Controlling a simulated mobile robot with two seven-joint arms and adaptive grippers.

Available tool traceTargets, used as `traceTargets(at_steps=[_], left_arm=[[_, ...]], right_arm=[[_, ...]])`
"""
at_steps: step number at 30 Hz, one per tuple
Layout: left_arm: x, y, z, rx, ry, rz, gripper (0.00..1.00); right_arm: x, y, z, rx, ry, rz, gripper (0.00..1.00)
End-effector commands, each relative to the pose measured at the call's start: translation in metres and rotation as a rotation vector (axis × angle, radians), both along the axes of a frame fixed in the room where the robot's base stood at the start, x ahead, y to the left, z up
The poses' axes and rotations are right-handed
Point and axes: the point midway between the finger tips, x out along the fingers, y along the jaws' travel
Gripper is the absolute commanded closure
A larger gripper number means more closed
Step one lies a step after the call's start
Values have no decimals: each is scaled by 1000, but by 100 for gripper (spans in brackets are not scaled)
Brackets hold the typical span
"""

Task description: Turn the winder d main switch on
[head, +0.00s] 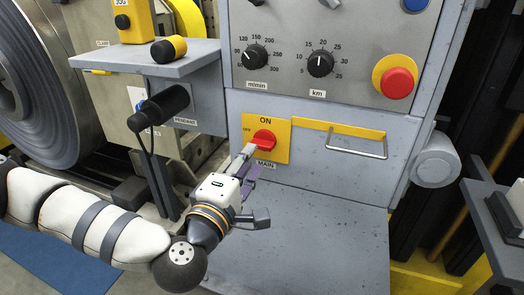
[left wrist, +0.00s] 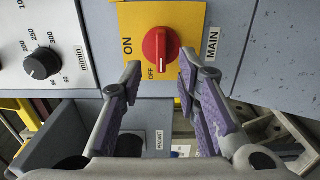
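The main switch is a red rotary knob (head: 264,138) on a yellow plate (head: 281,150) marked ON, OFF and MAIN. In the left wrist view the knob (left wrist: 160,48) appears turned, with its handle lined up toward the OFF side rather than ON. My left gripper (head: 249,158) is at the plate's lower left in the head view, close in front of the knob. In the left wrist view its fingers (left wrist: 160,72) are open, one on either side of the knob's lower end; whether they touch it I cannot tell. My right gripper is not in view.
Above are two black dials (head: 320,64) and a red emergency button (head: 398,83). A metal handle (head: 357,145) is right of the switch. A grey shelf (head: 165,57) and a black hand grip (head: 160,106) are at left. A steel coil (head: 35,85) stands further left.

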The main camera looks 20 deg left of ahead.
Motion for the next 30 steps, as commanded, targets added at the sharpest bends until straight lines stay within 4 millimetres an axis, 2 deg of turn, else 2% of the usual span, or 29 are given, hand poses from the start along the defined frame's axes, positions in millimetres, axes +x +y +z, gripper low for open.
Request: traceTargets(at_steps=[3, 9, 17, 20, 21, 22, 30], left_arm=[[28, -1, -1, 0, 0, 0, 70], [52, -2, -1, 0, 2, -2, 70], [55, -3, -1, 0, 3, -3, 70], [55, -3, -1, 0, 3, -3, 88], [55, -3, -1, 0, 3, -3, 97], [55, -3, -1, 0, 3, -3, 100], [55, -3, 0, 7, 3, -3, 100]], right_arm=[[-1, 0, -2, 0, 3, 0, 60], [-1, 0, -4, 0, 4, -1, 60], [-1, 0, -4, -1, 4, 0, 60], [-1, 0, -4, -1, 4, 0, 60], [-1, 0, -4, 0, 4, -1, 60], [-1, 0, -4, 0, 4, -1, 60], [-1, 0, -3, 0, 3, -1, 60]])
